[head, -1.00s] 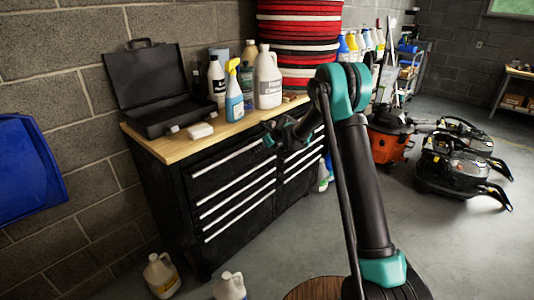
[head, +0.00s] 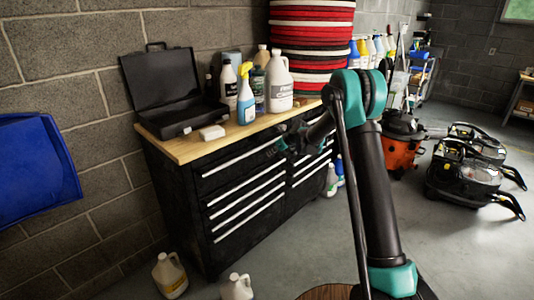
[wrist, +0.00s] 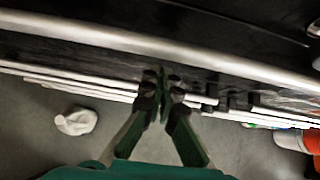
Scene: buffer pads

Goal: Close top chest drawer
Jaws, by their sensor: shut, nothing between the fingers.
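The black chest (head: 175,205) has a wooden top (head: 185,150) and rows of drawers with long pale handles. The top drawer (head: 240,160) is the left column's uppermost; how far it stands out is hard to tell. Its handle shows as a broad pale strip across the wrist view (wrist: 100,37). My gripper (head: 279,146) is at the right end of this drawer's front in the head view. In the wrist view my gripper (wrist: 164,82) is shut and empty, its tips close to the dark front below the strip. I cannot tell whether they touch.
A black open case (head: 170,90), a spray bottle (head: 246,100) and a white jug (head: 279,85) stand on the chest. Jugs (head: 170,275) (head: 237,288) stand on the floor before it. An orange vacuum (head: 400,150) is at right. Grey floor lies open in front.

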